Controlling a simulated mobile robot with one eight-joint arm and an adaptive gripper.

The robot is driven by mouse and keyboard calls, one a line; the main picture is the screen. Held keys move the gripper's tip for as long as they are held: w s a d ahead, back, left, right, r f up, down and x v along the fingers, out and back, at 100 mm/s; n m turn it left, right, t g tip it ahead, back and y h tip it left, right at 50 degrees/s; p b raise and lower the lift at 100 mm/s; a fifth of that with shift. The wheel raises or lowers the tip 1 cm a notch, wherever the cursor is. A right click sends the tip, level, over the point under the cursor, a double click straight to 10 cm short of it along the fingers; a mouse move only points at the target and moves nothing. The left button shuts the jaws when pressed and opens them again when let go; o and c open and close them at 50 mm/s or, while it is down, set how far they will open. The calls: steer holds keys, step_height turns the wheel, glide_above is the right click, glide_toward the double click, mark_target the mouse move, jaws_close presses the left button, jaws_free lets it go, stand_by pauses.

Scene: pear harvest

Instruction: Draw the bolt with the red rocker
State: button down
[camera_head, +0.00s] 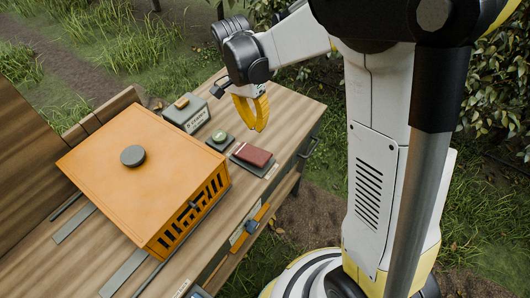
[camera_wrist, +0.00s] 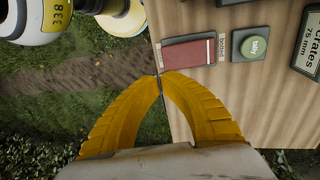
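The red rocker (camera_head: 253,155) sits on a dark plate on the wooden bench, right of the orange box. It also shows in the wrist view (camera_wrist: 188,53), with a small label beside it. My gripper (camera_head: 260,129) hangs above the bench near the rocker, apart from it. In the wrist view its yellow fingertips (camera_wrist: 161,76) meet with nothing between them, beside the rocker's lower left corner in the picture. I cannot tell for certain which part is the bolt; an orange bar (camera_head: 262,212) is on the bench's front side.
A green round button (camera_head: 219,136) marked "tally" is near the rocker. A grey box (camera_head: 187,113) stands behind it. The large orange slotted box (camera_head: 110,185) with a dark knob (camera_head: 133,156) fills the bench's left. Grass and soil lie around the bench (camera_head: 296,110).

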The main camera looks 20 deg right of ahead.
mark_target(266, 162)
steer(key=b+x, duration=0.5)
steer(key=x, duration=0.9)
steer(key=shift+w+b, duration=0.1)
steer(key=shift+b, duration=0.2)
steer(key=shift+d, duration=0.1)
steer(key=shift+f+t, duration=0.2)
steer(key=shift+t, duration=0.2)
steer(key=shift+s+d+f+t+y+b, duration=0.1)
steer(key=shift+s+f+t+y+b, duration=0.1)
steer(key=shift+f+t+y+b, duration=0.15)
steer(key=shift+s+d+f+t+y, duration=0.15)
steer(key=shift+f+t+y, duration=0.15)
steer(key=shift+t+y, duration=0.05)
steer(key=shift+s+f+b, duration=0.15)
steer(key=shift+f+b, duration=0.7)
steer(key=shift+b, duration=0.2)
